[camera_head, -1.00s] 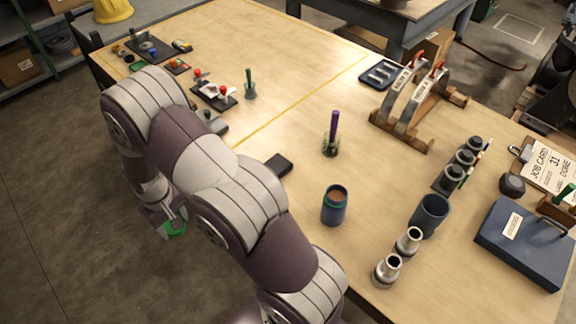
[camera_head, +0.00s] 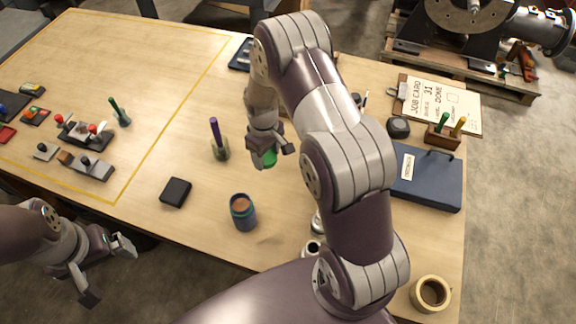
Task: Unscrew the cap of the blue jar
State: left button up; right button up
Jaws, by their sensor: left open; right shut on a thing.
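The blue jar (camera_head: 243,217) stands upright on the table near its front edge. Its mouth is open, and a brown surface shows inside. My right gripper (camera_head: 268,158) is above the table, behind and a little right of the jar, clear of it. It is shut on a green piece (camera_head: 269,159) that looks like the cap, partly hidden by the fingers. My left gripper (camera_head: 106,268) is open and empty, off the table's front edge at lower left.
A purple-handled tool (camera_head: 215,134) stands upright behind the jar. A black block (camera_head: 175,192) lies to its left. Metal fittings (camera_head: 312,248) are partly hidden by my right arm. A blue case (camera_head: 427,178) and tape roll (camera_head: 431,293) are at right.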

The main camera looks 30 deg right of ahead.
aim_at(268, 177)
notch_tip(268, 177, down, 8)
jog(key=shift+a+r+p, duration=0.1)
jog(key=shift+r+p, duration=0.05)
jog(key=shift+p, duration=0.85)
jog(key=shift+w+f, duration=0.1)
jog(key=shift+f, duration=0.15)
jog(key=shift+a+f, duration=0.1)
jog(key=o, duration=1.2)
jog(key=shift+c, duration=0.2)
